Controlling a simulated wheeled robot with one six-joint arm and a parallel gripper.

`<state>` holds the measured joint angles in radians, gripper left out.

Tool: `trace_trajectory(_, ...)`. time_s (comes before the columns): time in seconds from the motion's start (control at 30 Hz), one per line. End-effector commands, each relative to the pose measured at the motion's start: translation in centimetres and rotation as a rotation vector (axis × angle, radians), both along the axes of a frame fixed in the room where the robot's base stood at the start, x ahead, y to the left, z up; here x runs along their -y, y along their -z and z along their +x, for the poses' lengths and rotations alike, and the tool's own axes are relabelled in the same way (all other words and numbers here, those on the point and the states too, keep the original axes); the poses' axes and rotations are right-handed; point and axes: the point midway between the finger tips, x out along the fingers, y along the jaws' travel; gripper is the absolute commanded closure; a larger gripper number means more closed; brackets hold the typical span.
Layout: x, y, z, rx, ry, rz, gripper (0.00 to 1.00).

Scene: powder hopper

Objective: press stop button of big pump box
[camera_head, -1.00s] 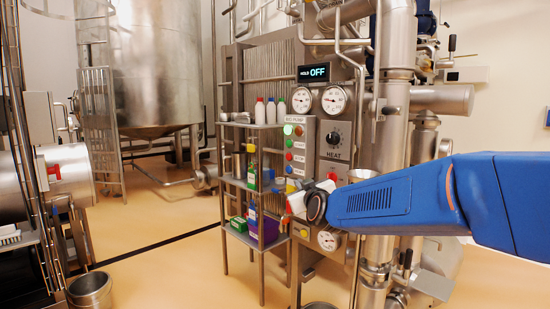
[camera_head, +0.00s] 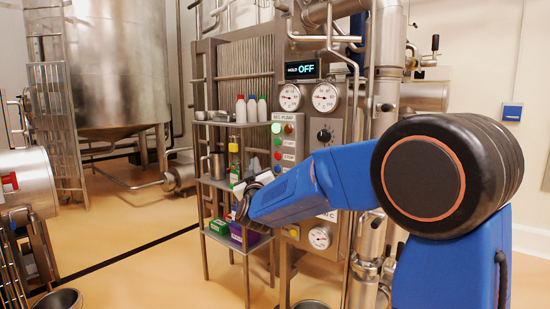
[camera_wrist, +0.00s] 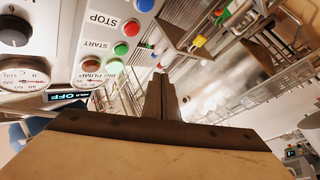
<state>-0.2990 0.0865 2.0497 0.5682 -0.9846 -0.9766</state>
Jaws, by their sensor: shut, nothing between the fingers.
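The big pump box (camera_head: 299,137) is a grey panel on the machine's front, with a green lamp and a red lamp under its label. Below are a green START button (camera_head: 277,142), a red STOP button (camera_head: 277,155) and a blue button (camera_head: 277,168). In the wrist view the picture is turned, and the red STOP button (camera_wrist: 131,28) lies beside its label, above the fingertips. My gripper (camera_wrist: 158,78) is shut and empty, pointing toward the panel but apart from the buttons. In the head view my arm hides most of the gripper and the panel's lower part.
A shelf rack (camera_head: 236,184) with bottles and boxes stands left of the panel, close to my gripper. A heat knob (camera_head: 324,135) and gauges (camera_head: 325,97) are at its right. Steel pipes (camera_head: 385,80) rise further right. Open floor (camera_head: 130,240) lies to the left.

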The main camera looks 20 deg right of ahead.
Motion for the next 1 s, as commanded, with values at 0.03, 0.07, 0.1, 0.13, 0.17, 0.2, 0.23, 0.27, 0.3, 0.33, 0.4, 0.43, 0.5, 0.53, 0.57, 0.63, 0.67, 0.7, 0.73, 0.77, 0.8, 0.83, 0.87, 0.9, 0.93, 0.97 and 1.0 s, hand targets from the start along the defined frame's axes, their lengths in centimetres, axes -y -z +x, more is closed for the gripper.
trace_trajectory(0.03, 0.0, 0.0, 0.0, 0.000, 0.000, 0.000, 1.00)
trace_trajectory(0.07, 0.0, 0.0, 0.0, 0.000, 0.000, 0.000, 1.00)
trace_trajectory(0.1, 0.1, 0.0, 0.1, 0.000, 0.000, 0.000, 1.00)
trace_trajectory(0.13, 0.2, 0.0, 0.1, 0.000, 0.000, 0.000, 1.00)
trace_trajectory(0.17, 0.3, 0.0, 0.2, -0.001, 0.000, 0.000, 1.00)
trace_trajectory(0.2, 0.5, 0.0, 0.3, -0.001, 0.000, 0.000, 1.00)
trace_trajectory(0.23, 0.6, 0.0, 0.4, 0.000, 0.001, 0.000, 1.00)
trace_trajectory(0.27, 0.9, 0.0, 0.6, -0.001, 0.002, 0.001, 1.00)
trace_trajectory(0.3, 1.2, 0.1, 0.8, -0.001, 0.002, 0.001, 1.00)
trace_trajectory(0.33, 1.4, 0.1, 1.0, -0.001, 0.002, 0.000, 1.00)
trace_trajectory(0.4, 2.1, 0.1, 1.5, -0.002, 0.001, 0.000, 1.00)
trace_trajectory(0.43, 2.4, 0.1, 1.7, -0.002, 0.002, 0.001, 1.00)
trace_trajectory(0.5, 3.1, 0.0, 2.1, -0.001, 0.002, 0.000, 1.00)
trace_trajectory(0.53, 3.4, 0.0, 2.4, -0.001, 0.002, 0.000, 1.00)
trace_trajectory(0.57, 3.7, 0.0, 2.6, -0.001, 0.002, 0.000, 1.00)
trace_trajectory(0.63, 4.4, 0.0, 3.1, -0.001, 0.002, 0.001, 1.00)
trace_trajectory(0.67, 4.6, 0.0, 3.3, -0.002, 0.001, 0.000, 1.00)
trace_trajectory(0.7, 5.0, 0.1, 3.6, -0.002, 0.001, 0.000, 1.00)
trace_trajectory(0.73, 5.2, 0.1, 3.8, -0.003, 0.002, 0.000, 1.00)
trace_trajectory(0.77, 5.5, 0.1, 3.9, -0.003, 0.001, 0.001, 1.00)
trace_trajectory(0.8, 5.8, 0.1, 4.2, -0.002, 0.001, 0.001, 1.00)
trace_trajectory(0.83, 6.0, 0.1, 4.3, -0.001, 0.000, 0.000, 1.00)
trace_trajectory(0.87, 6.2, 0.0, 4.5, -0.001, 0.000, 0.000, 1.00)
trace_trajectory(0.9, 6.4, 0.0, 4.6, -0.001, 0.000, 0.000, 1.00)
trace_trajectory(0.93, 6.5, 0.0, 4.7, -0.001, 0.000, 0.000, 1.00)
trace_trajectory(0.97, 6.7, 0.0, 4.8, -0.001, 0.000, 0.000, 1.00)
trace_trajectory(1.0, 6.9, 0.0, 4.9, 0.000, 0.001, 0.000, 1.00)
